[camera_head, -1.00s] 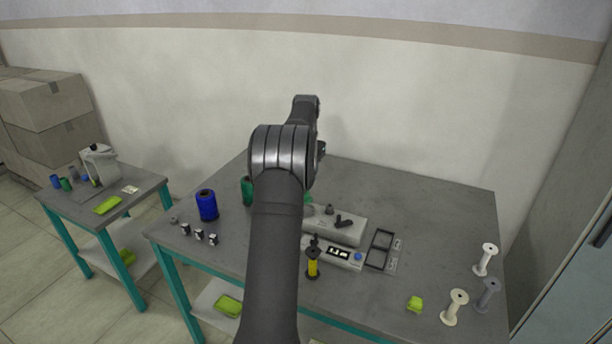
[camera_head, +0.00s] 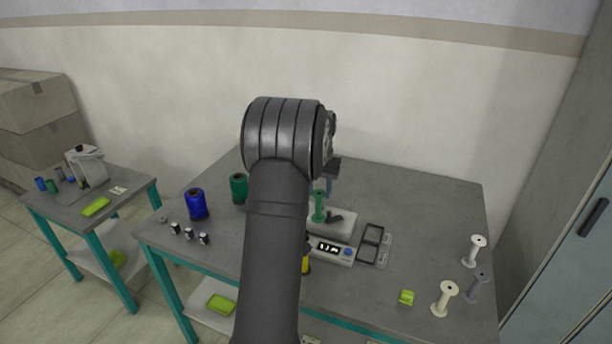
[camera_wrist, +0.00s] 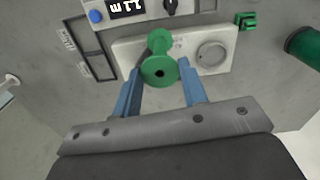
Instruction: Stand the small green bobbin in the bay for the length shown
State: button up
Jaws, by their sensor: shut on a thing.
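The small green bobbin (camera_head: 319,206) stands upright over the pale winder base (camera_head: 335,222). In the wrist view the bobbin (camera_wrist: 159,68) is between the blue fingers of my gripper (camera_wrist: 160,82), which is shut on it. My gripper also shows in the head view (camera_head: 328,188). I cannot tell whether the bobbin touches the winder. The black frame with two bays (camera_head: 361,242) lies right of the winder, and both bays look empty. Labels (camera_wrist: 67,38) sit beside them, too small to read. The lit display (camera_head: 328,247) seems to show 11 m, but its digits are unclear.
A blue spool (camera_head: 197,204) and a large green spool (camera_head: 239,188) stand left. Several small dark-and-white pieces (camera_head: 189,233) lie near the left edge. My arm hides part of the table's middle.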

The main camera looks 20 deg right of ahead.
jog(key=s+d+m, duration=0.1)
jog(key=s+d, duration=1)
jog(key=s, duration=0.2)
jog(key=shift+f, duration=2.65)
jog(key=shift+f, duration=0.9)
jog(key=o, duration=0.9)
jog(key=shift+a, duration=0.1)
jog(key=shift+r, duration=3.5)
jog(key=shift+f, duration=0.1)
